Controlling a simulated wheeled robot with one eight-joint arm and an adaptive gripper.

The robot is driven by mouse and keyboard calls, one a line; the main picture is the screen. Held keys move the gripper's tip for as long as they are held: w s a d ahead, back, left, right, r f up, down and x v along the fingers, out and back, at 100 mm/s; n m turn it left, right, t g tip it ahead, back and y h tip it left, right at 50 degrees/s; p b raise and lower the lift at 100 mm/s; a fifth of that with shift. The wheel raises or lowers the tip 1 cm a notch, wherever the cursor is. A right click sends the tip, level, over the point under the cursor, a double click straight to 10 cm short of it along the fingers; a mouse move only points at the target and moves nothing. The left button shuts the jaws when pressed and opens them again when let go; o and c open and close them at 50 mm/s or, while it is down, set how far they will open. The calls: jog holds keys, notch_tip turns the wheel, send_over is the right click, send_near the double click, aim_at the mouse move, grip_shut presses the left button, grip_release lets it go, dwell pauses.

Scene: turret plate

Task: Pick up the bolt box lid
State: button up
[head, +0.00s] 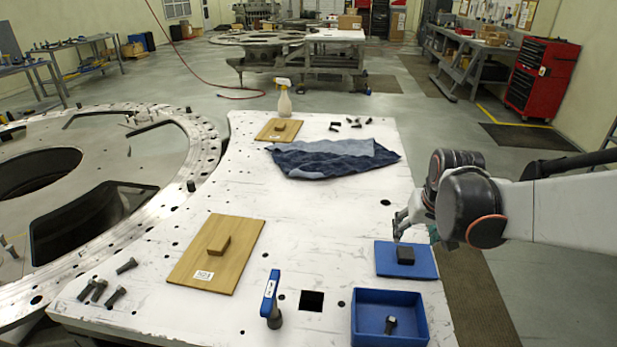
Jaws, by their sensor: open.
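The bolt box lid is a flat blue plate (390,266) with a dark block-shaped handle (405,255) on top. It lies on the white table near its right edge. The blue bolt box (362,337) stands open just in front of the lid, with a dark bolt (390,324) inside. My gripper (399,232) is open and empty, just above and behind the lid's handle. The fingers are small in the view and partly overlap the lid's far edge. Whether they touch the lid cannot be told.
A wooden board with a block handle (240,262) lies left on the white table (310,215). A blue-handled tool (270,295) stands near a square hole. Loose bolts lie front left. A blue cloth (330,160), a second wooden board (270,131) and a spray bottle (284,103) are farther back.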

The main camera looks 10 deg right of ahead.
jog(key=d, duration=0.1)
jog(key=b, duration=0.3)
send_over(406, 252)
jog(key=s, duration=0.3)
jog(key=f, duration=0.8)
jog(key=shift+a+f, duration=0.15)
jog(key=shift+a, duration=0.2)
jog(key=shift+w+b+x, duration=0.1)
jog(key=shift+b+x, duration=0.35)
jog(key=shift+x, duration=0.85)
jog(key=shift+w+b+x, duration=0.15)
jog(key=shift+b+x, duration=0.3)
jog(key=shift+x, duration=0.85)
jog(key=shift+c, duration=0.6)
jog(key=c, duration=1.1)
